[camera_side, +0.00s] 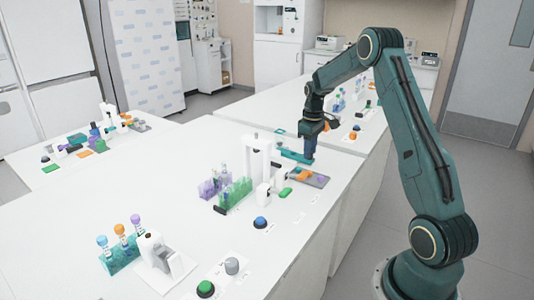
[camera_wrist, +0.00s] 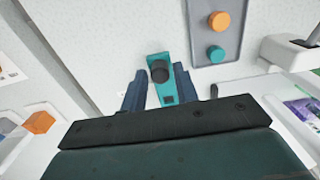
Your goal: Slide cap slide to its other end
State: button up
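In the wrist view, a teal strip with a round black knob (camera_wrist: 159,72) on it, which looks like the cap slide (camera_wrist: 168,99), lies below my gripper. My gripper (camera_wrist: 160,72) is open, with one blue-grey finger on each side of the strip and its knob. I cannot tell whether the fingers touch it. In the side view, my gripper (camera_side: 308,158) points down at the teal strip (camera_side: 292,155) near the table's far right edge. The gripper hides part of the strip there, and the knob cannot be made out.
A grey plate with round caps (camera_wrist: 240,8) lies close to the right in the wrist view. In the side view, a white stand (camera_side: 247,160) and green tube rack (camera_side: 236,192) are to the left. A blue button (camera_side: 260,222) is nearer.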

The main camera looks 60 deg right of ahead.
aim_at(295, 155)
jog(key=c, duration=0.6)
jog(key=shift+w, duration=2.8)
jog(key=o, duration=0.6)
